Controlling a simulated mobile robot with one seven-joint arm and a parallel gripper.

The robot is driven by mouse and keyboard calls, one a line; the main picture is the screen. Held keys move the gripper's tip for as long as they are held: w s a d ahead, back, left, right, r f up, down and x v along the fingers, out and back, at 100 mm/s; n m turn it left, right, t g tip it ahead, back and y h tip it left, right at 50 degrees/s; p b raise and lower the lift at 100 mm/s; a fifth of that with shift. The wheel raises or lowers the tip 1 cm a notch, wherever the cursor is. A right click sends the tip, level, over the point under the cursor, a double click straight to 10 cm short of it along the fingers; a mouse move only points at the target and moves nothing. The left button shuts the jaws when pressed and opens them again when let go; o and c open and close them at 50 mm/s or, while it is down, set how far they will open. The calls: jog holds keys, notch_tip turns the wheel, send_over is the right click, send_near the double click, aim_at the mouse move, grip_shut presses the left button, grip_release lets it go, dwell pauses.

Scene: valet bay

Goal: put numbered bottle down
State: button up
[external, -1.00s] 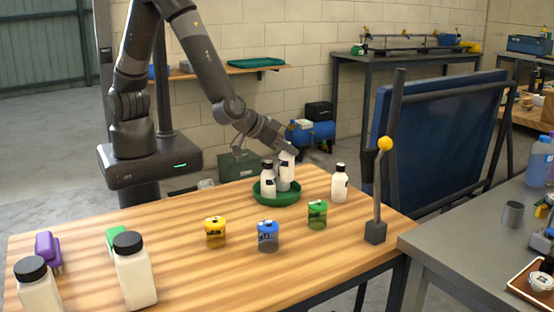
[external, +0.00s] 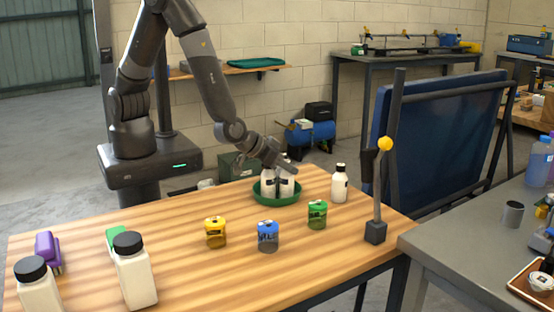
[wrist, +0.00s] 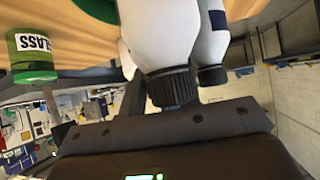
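Two white bottles with dark labels, the left bottle (external: 267,186) and the right bottle (external: 287,187), stand close together in a round green tray (external: 276,201) on the wooden table. My gripper (external: 281,169) is at their tops from behind and hides part of the caps. In the wrist view a white bottle (wrist: 162,35) with a black cap is straight before my gripper's palm, its cap close to it. A second white bottle (wrist: 212,42) is just behind it. The fingers are not clearly seen, so I cannot tell whether they grip. Any number on the labels is unreadable.
A third white bottle (external: 339,184) stands right of the tray. Yellow (external: 216,232), blue (external: 268,236) and green (external: 317,214) jars stand in front. Large black-capped bottles (external: 134,272) are at front left.

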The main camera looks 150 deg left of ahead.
jog(key=shift+o, duration=0.2)
jog(key=shift+r, duration=0.15)
jog(key=shift+d+r, duration=0.2)
jog(key=shift+d, duration=0.05)
jog(key=v, duration=1.1)
jog(key=shift+s+d, duration=0.15)
jog(key=shift+d, duration=0.05)
